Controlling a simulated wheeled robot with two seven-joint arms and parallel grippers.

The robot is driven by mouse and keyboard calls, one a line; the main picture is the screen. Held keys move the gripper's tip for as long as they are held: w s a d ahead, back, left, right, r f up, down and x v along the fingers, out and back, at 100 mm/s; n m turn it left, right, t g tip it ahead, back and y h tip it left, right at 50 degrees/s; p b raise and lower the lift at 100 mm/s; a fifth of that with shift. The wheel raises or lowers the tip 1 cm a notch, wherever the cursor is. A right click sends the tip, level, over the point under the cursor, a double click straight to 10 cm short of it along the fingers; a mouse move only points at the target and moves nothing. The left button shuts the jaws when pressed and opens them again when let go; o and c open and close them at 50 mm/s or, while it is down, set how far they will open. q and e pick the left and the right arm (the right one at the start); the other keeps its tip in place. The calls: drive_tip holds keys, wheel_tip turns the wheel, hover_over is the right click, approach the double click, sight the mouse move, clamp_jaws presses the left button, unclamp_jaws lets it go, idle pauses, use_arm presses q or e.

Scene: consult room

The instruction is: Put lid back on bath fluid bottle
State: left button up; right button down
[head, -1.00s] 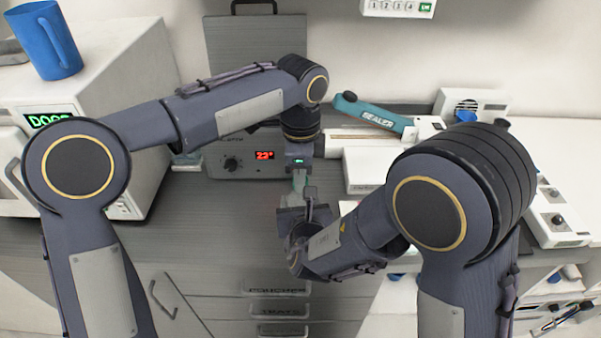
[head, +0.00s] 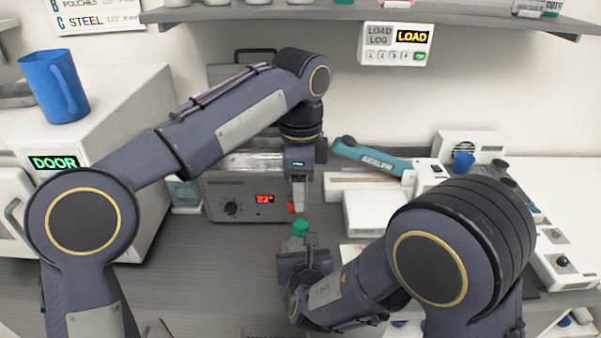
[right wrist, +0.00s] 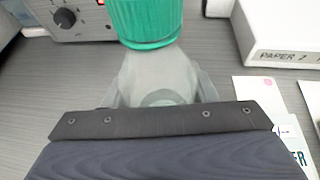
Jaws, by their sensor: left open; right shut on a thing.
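The bath fluid bottle (right wrist: 155,78) is translucent and pale, and it stands up out of my right gripper in the right wrist view. The ribbed green lid (right wrist: 148,24) sits on top of the bottle's neck and also shows in the head view (head: 300,227). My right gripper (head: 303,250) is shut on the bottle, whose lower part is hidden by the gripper. My left gripper (head: 298,204) points down just above the lid, open and empty, apart from it in the head view.
A grey machine with a red display (head: 265,198) stands behind the grippers. A white box (head: 371,212) and a teal sealer (head: 372,158) lie to the right. A white cabinet with a blue jug (head: 55,88) on it stands at the left. A shelf (head: 375,13) runs overhead.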

use_arm(q)
drive_tip(key=shift+r, duration=1.6)
use_arm(e)
drive_tip(key=c, duration=0.5)
unclamp_jaws()
use_arm(q)
drive_tip(key=shift+f+b, duration=0.3)
use_arm(e)
drive_tip(key=v, duration=0.8)
drive_tip(key=shift+f, duration=0.15)
